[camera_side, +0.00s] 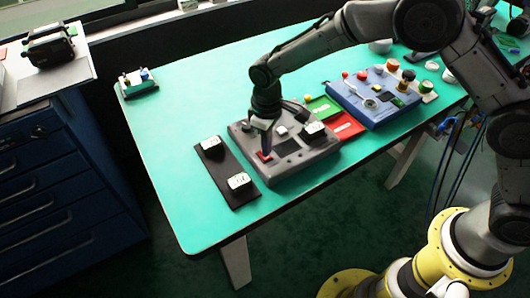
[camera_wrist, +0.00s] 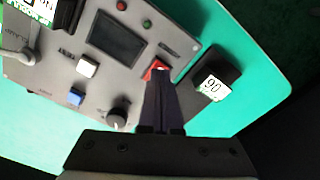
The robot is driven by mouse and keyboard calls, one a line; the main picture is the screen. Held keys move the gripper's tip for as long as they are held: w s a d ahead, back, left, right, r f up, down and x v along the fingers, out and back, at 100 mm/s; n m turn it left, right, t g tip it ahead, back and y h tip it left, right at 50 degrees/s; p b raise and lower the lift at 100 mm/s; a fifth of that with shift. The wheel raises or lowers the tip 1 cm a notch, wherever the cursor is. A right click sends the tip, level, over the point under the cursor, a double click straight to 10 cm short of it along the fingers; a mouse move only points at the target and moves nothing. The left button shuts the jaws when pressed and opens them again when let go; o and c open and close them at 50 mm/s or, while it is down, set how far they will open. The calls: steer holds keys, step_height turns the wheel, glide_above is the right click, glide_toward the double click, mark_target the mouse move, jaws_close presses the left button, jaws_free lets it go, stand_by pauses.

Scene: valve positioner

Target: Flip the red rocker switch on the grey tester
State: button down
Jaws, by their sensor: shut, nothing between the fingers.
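The grey tester (camera_side: 318,158) lies on the green table, and its face fills much of the wrist view (camera_wrist: 35,80). The red rocker switch (camera_wrist: 156,68) sits near the tester's edge, beside the dark screen. In the side view the red switch (camera_side: 264,156) shows just below my fingertips. My gripper (camera_side: 267,150) is shut and empty, pointing down at the switch. In the wrist view the closed fingertips (camera_wrist: 158,80) overlap the near part of the switch; I cannot tell whether they touch it.
A black strip with white-labelled blocks (camera_side: 222,172) lies left of the tester; one block (camera_wrist: 212,84) is close to my fingers. A black knob (camera_wrist: 118,117), a white button (camera_wrist: 87,67) and a blue button (camera_wrist: 75,97) are on the tester. A blue box (camera_side: 375,100) stands to the right.

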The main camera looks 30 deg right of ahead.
steer(key=shift+r, duration=2.9)
steer(key=shift+w+d, duration=0.1)
steer(key=shift+d, duration=0.05)
steer(key=d+r+m+t, duration=0.2)
steer(key=d+r, duration=0.5)
steer(key=r, duration=0.6)
steer(key=s+d+r+m+t, duration=0.1)
steer(key=s+d+r+t, duration=0.1)
steer(key=s+d+r, duration=0.55)
steer(key=s+d+r+m+t, duration=0.2)
steer(key=s+d, duration=0.3)
steer(key=s, duration=0.8)
steer(key=s+d+f+m, duration=0.1)
steer(key=s+f, duration=0.5)
steer(key=s, duration=0.2)
steer(key=shift+s+d+f, duration=0.15)
steer(key=shift+d+f, duration=0.05)
